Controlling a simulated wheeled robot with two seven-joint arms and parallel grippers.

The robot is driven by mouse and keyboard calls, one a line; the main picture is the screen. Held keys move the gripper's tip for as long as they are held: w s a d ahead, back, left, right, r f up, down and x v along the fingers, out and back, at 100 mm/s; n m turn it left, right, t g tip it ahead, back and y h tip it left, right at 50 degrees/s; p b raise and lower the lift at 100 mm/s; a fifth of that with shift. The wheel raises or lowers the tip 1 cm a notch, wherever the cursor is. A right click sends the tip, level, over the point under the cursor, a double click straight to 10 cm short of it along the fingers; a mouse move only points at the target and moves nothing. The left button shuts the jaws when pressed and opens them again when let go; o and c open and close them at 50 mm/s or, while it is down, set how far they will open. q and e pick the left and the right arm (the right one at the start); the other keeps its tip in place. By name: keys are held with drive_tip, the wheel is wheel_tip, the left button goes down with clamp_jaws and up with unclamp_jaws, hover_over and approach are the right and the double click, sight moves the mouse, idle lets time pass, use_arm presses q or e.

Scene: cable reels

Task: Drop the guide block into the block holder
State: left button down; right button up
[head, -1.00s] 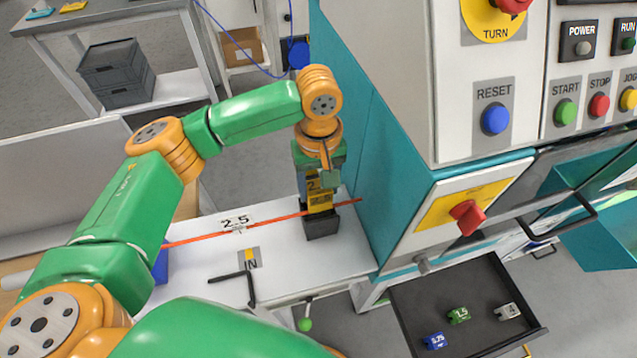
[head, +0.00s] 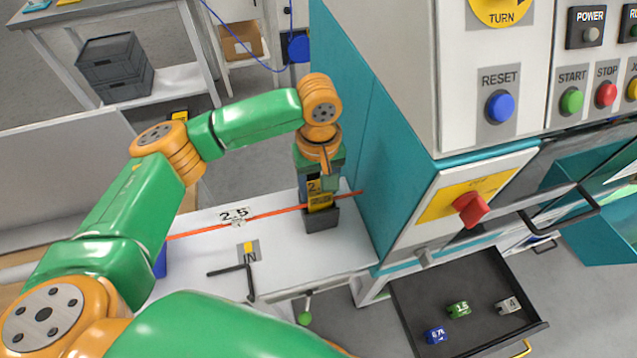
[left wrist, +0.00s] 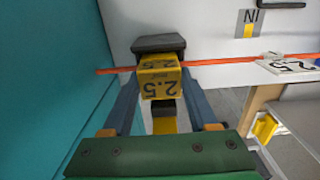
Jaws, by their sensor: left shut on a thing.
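The guide block (head: 320,203) is yellow with "2.5" on it. My left gripper (head: 320,188) is shut on it, pointing down from above. The block holder (head: 322,221) is a dark block on the white table beside the teal machine, and the guide block is right at its top. In the left wrist view the guide block (left wrist: 160,86) sits between both fingers, with the dark holder (left wrist: 158,43) just beyond it. I cannot tell how far the block sits inside the holder. My right gripper is not in view.
An orange cable (head: 275,214) runs across the table past the block and holder to the machine (head: 385,170). A "2.5" tag (head: 234,215) is on the cable. An open drawer (head: 480,275) with several small blocks is at lower right. A lever (head: 306,305) with a green knob is at the table front.

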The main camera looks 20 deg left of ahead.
use_arm(q)
drive_tip(key=shift+f, duration=0.65)
drive_tip(key=shift+c, duration=0.5)
unclamp_jaws()
wheel_tip(320, 180, up, 7)
drive_tip(key=shift+f+b, duration=0.1)
drive_tip(key=shift+b, duration=0.9)
